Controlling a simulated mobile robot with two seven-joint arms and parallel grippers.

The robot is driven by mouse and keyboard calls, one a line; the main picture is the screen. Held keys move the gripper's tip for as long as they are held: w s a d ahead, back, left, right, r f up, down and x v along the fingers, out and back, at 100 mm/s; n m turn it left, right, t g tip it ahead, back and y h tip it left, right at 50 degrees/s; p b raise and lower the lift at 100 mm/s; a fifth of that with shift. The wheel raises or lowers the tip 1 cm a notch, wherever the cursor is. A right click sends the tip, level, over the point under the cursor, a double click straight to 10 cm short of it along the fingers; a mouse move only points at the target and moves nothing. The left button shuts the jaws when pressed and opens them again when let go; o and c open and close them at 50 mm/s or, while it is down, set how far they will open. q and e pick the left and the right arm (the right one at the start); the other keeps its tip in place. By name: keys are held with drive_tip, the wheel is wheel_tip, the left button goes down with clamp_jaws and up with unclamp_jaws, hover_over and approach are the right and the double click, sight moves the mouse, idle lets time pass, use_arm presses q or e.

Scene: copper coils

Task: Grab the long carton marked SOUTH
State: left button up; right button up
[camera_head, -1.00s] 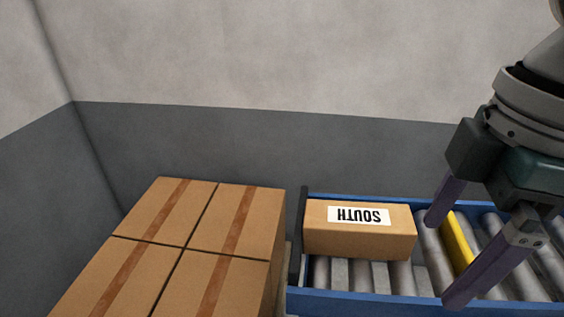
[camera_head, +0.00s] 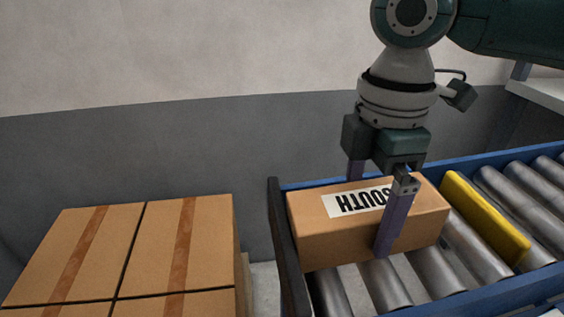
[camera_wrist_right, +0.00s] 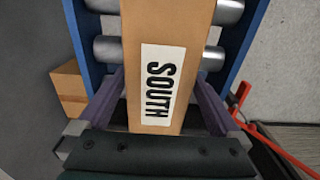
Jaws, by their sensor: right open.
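The long carton marked SOUTH (camera_head: 318,230) lies on the roller conveyor against its dark end stop, with its white label face up. It also shows in the right wrist view (camera_wrist_right: 168,25), running between the fingers. My right gripper (camera_head: 372,215) is open and straddles the carton, with the near finger in front of its near side and the far finger behind it. In the right wrist view (camera_wrist_right: 165,95) a finger stands on each side of the carton. The far fingertip is hidden behind the carton in the head view. My left gripper is not in view.
The conveyor has blue side rails (camera_head: 470,295) and grey rollers (camera_head: 435,272). A yellow bar (camera_head: 485,218) lies across it to the right of the carton. Several taped boxes (camera_head: 212,225) stand together at the left. A grey wall (camera_head: 180,150) rises behind.

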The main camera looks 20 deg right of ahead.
drive_tip(key=shift+f, duration=0.9)
drive_tip(key=shift+c, duration=0.2)
drive_tip(key=c, duration=1.4)
drive_tip(key=shift+w+r, duration=0.1)
drive_tip(key=shift+c, duration=0.3)
drive_tip(key=shift+r, duration=0.1)
